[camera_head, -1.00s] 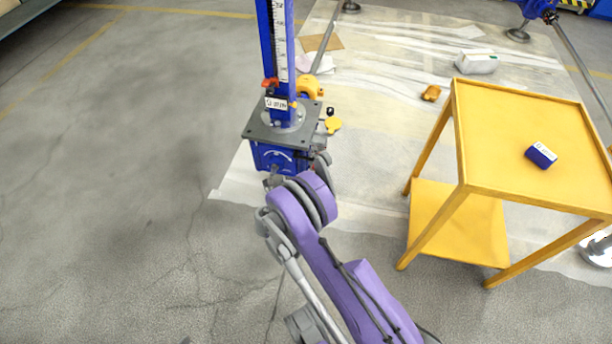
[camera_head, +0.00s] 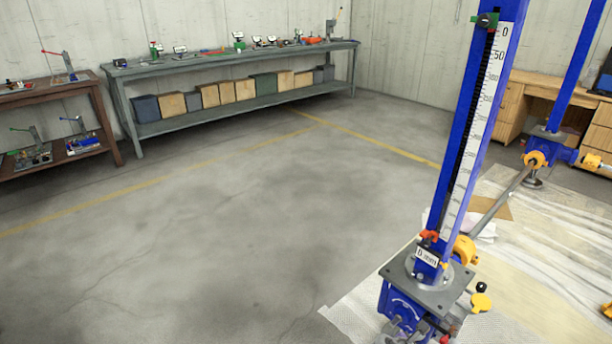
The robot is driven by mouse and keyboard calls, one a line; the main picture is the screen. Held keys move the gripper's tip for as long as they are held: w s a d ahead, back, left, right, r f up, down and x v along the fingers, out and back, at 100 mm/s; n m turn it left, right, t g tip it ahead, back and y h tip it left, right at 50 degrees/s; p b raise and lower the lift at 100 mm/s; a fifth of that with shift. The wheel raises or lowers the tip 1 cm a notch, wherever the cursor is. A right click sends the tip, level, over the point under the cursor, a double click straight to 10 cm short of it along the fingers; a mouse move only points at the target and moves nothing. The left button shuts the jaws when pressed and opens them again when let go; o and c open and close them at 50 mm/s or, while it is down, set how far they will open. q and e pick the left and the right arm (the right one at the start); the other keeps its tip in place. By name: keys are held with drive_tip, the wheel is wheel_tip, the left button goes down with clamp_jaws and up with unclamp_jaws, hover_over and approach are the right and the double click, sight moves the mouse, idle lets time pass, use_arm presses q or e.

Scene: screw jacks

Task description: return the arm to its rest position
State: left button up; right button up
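No gripper of mine is clearly in view, and the purple arm is out of the picture. A blue screw jack (camera_head: 398,300) stands at the lower right with a grey top plate (camera_head: 430,286). A tall blue column with a white measuring scale (camera_head: 480,120) rises from it. A red pointer (camera_head: 429,236) and a label plate sit low on the column. The bottom of the jack is cut off by the lower picture edge, and whether a gripper touches it there is hidden.
A long grey workbench (camera_head: 240,60) with tools and a shelf of boxes stands along the back wall. A brown table (camera_head: 45,93) is at the left. A second blue jack (camera_head: 552,143) stands at the right on the pale floor sheet (camera_head: 350,310). The grey floor at centre left is clear.

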drive_tip(key=s+a+r+m+y, duration=0.3)
drive_tip(key=s+a+m, duration=0.2)
drive_tip(key=s+m, duration=0.25)
drive_tip(key=s+a+r+m+y, duration=0.3)
drive_tip(key=s+a+r+m, duration=0.15)
drive_tip(key=s+m, duration=0.35)
drive_tip(key=s+a+r+m+y, duration=0.25)
drive_tip(key=s+a+m, duration=0.35)
drive_tip(key=s, duration=0.4)
use_arm(q)
wheel_tip(320, 180, up, 27)
drive_tip(key=w+t+p, duration=0.1)
drive_tip(key=p, duration=2.2)
drive_tip(key=shift+p, duration=0.3)
use_arm(e)
wheel_tip(320, 180, up, 27)
drive_tip(key=w, duration=0.1)
drive_tip(key=shift+w+d+m+y, duration=0.15)
drive_tip(key=shift+d+m+y, duration=0.3)
drive_tip(key=shift+f, duration=0.1)
